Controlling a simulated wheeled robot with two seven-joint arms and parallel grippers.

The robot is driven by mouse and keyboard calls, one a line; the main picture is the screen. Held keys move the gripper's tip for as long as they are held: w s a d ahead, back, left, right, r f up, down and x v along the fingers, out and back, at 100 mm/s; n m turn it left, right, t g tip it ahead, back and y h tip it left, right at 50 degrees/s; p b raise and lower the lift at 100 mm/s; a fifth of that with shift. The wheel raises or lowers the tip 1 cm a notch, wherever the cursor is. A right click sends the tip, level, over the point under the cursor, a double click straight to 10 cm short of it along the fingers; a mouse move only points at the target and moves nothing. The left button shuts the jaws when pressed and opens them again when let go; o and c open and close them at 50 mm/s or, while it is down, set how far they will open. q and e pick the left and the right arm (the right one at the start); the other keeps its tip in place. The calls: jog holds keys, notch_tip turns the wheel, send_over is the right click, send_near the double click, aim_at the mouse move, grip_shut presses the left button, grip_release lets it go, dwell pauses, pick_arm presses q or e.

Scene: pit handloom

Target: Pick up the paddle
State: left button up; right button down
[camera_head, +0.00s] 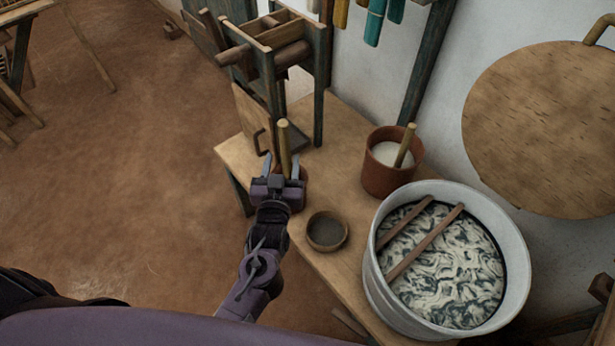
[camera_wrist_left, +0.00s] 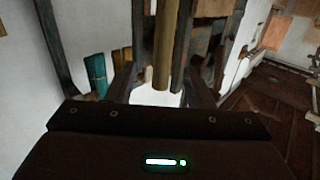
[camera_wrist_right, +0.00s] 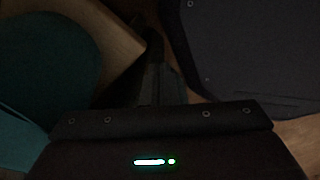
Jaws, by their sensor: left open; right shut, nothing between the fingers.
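A pale wooden handle (camera_head: 285,143), which looks like the paddle's, stands upright at the table's left edge, with a reddish pot partly visible at its foot. My left gripper (camera_head: 281,162) is open, its fingers on either side of this handle in the head view. The left wrist view shows the handle (camera_wrist_left: 163,55) rising between the open fingers (camera_wrist_left: 160,90). Its lower end is hidden, and I cannot tell whether a finger touches it. A similar stick (camera_head: 405,146) leans in a terracotta pot. My right gripper (camera_wrist_right: 153,75) is shut and empty in its own wrist view.
The wooden table (camera_head: 343,186) holds a small dark bowl (camera_head: 327,232), the terracotta pot (camera_head: 385,178) of white stuff and a large white tub (camera_head: 370,275) with two sticks across it. A wooden frame (camera_head: 318,85) stands behind. Open floor (camera_head: 130,170) lies left.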

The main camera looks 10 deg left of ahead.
aim_at(283, 138)
pick_arm(q)
jog(key=w+b, duration=0.1)
jog(key=w+a, duration=0.1)
jog(key=w+r+b, duration=0.1)
jog(key=w, duration=0.1)
jog(key=shift+w+a+r+b, duration=0.1)
jog(key=shift+a+b, duration=0.05)
jog(key=shift+b, duration=0.2)
jog(key=w+b, duration=0.2)
jog(key=w, duration=0.1)
jog(key=shift+w+r, duration=0.1)
jog(key=shift+w, duration=0.25)
jog(key=shift+a+r, duration=0.1)
pick_arm(e)
jog(key=f, duration=0.1)
jog(key=w+a+f, duration=0.1)
jog(key=f, duration=0.2)
jog(key=shift+w+a, duration=0.25)
jog(key=shift+w, duration=0.05)
pick_arm(q)
jog(key=c, duration=0.9)
jog(key=shift+c, duration=0.7)
jog(key=shift+r, duration=0.1)
pick_arm(e)
jog(key=shift+r, duration=0.1)
